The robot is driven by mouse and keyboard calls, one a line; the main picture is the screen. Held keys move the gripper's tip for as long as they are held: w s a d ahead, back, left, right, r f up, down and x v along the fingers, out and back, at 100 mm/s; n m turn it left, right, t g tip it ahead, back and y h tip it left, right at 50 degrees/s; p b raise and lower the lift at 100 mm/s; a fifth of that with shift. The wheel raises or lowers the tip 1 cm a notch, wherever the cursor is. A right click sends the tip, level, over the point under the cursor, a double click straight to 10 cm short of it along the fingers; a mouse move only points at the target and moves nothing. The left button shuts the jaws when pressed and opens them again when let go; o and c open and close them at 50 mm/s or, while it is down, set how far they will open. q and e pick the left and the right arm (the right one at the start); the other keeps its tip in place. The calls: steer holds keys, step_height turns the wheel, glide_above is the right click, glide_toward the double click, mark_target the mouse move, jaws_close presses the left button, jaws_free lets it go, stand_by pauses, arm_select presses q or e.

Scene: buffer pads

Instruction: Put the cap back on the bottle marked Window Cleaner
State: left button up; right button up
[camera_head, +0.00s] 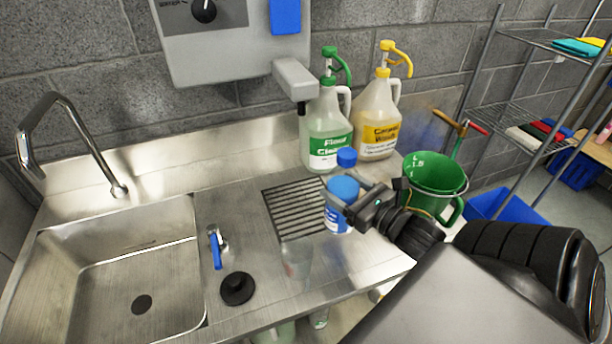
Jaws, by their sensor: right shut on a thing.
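A small bottle with a blue and white label (336,220) stands on the steel counter at the right end of the ribbed drain area; its label text is too small to read. A large blue cap (343,188) is at its top; I cannot tell whether it is seated or just above the neck. My right gripper (358,208) comes in from the right and is shut on the blue cap, its fingers partly covering the bottle's right side. A second, smaller blue top (347,157) shows just behind. My left gripper is not in view.
A green-labelled jug (327,125) and a yellow-labelled jug (378,120), both with pumps, stand behind. A green measuring bucket (436,180) is close to my right arm. A sink (110,265) and blue-handled tap (215,248) are left. A grey wall unit (225,50) hangs above.

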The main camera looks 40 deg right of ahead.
arm_select(q)
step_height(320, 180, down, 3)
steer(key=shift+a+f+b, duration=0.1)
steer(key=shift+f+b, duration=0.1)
steer(key=shift+b, duration=1)
arm_select(e)
steer(key=w, duration=1.3)
steer(key=shift+a+r, duration=0.35)
steer(key=shift+a, duration=0.05)
arm_select(q)
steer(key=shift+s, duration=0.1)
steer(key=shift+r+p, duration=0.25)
steer(key=shift+p, duration=0.05)
arm_select(e)
step_height(320, 180, down, 4)
steer(key=shift+r, duration=0.2)
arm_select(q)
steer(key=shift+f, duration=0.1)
arm_select(e)
steer(key=shift+f, duration=0.1)
steer(key=shift+f, duration=0.1)
steer(key=o, duration=1.9)
